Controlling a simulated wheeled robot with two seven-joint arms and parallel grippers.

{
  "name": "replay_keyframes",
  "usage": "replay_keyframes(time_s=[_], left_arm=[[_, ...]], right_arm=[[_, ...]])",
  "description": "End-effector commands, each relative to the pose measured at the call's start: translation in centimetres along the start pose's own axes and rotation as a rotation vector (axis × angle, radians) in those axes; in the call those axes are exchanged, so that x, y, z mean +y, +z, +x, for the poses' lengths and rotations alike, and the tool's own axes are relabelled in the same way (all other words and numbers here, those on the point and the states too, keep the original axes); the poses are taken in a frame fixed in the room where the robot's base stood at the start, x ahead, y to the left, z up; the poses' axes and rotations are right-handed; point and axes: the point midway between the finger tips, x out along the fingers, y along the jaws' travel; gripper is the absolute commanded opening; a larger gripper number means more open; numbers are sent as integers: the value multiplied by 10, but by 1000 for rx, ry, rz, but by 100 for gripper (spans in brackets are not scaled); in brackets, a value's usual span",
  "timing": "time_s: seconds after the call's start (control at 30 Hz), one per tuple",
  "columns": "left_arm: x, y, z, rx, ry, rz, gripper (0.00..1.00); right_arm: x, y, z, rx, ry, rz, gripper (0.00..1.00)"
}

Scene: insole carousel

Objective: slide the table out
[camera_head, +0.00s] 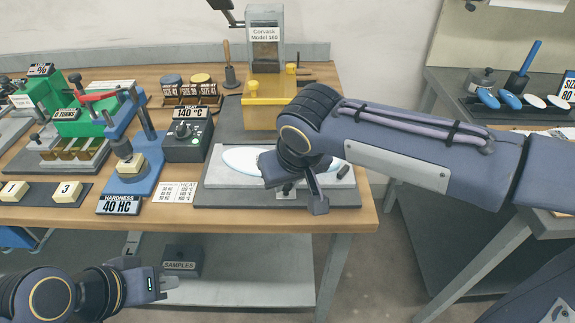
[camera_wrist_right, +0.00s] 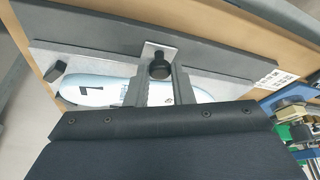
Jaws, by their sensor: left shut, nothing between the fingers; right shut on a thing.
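The sliding table (camera_head: 218,181) is a flat grey plate on a dark base in front of the Corvask press. A pale insole (camera_head: 240,158) with a blue edge lies on it, partly hidden by my right gripper. In the right wrist view the insole (camera_wrist_right: 95,90) carries a dark L mark. My right gripper (camera_head: 287,190) is at the table's front edge, shut on the black knob (camera_wrist_right: 159,66) on a silver bracket. In the right wrist view its fingers (camera_wrist_right: 157,88) stand either side of the knob. My left gripper (camera_head: 170,283) is shut and empty, low in front of the bench.
The Corvask press (camera_head: 265,50) with its yellow block (camera_head: 268,104) stands behind the table. A 140 °C control box (camera_head: 188,138) and a blue hardness tester (camera_head: 130,172) stand to the left. A samples box (camera_head: 182,262) sits on the lower shelf. A second bench is at right.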

Motion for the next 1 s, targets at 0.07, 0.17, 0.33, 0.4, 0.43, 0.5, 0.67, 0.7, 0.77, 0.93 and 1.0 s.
replay_keyframes(time_s=[0.07, 0.17, 0.33, 0.4, 0.43, 0.5, 0.67, 0.7, 0.77, 0.93, 1.0], left_arm=[[-1, 2, 3, 0, 0, 0, 0], [-2, 2, 4, 0, 0, 0, 0], [-2, 2, 5, 0, 0, 0, 0], [-2, 2, 5, 0, 0, 0, 0], [-2, 2, 5, 0, 0, 0, 0], [-2, 2, 4, 0, 0, 0, 0], [-2, 2, 4, 0, 0, 0, 0], [-2, 2, 4, 0, 0, 0, 0], [-2, 2, 4, 0, 0, 0, 0], [-2, 2, 4, 0, 0, 0, 0], [-2, 2, 4, 0, 0, 0, 0]], right_arm=[[-4, 9, -3, 1, -1, -1, 0], [-7, 16, -6, 0, -1, -1, 0], [-9, 20, -9, -1, 0, 0, 0], [-9, 21, -9, -1, 0, 0, 0], [-9, 21, -9, -1, 0, 0, 0], [-9, 21, -9, -1, 0, 1, 0], [-9, 20, -9, -1, 0, 1, 24], [-9, 20, -9, -1, 0, 1, 29], [-9, 20, -9, -1, 0, 1, 37], [-9, 20, -9, -1, 0, 0, 42], [-9, 20, -9, -1, 0, 0, 42]])
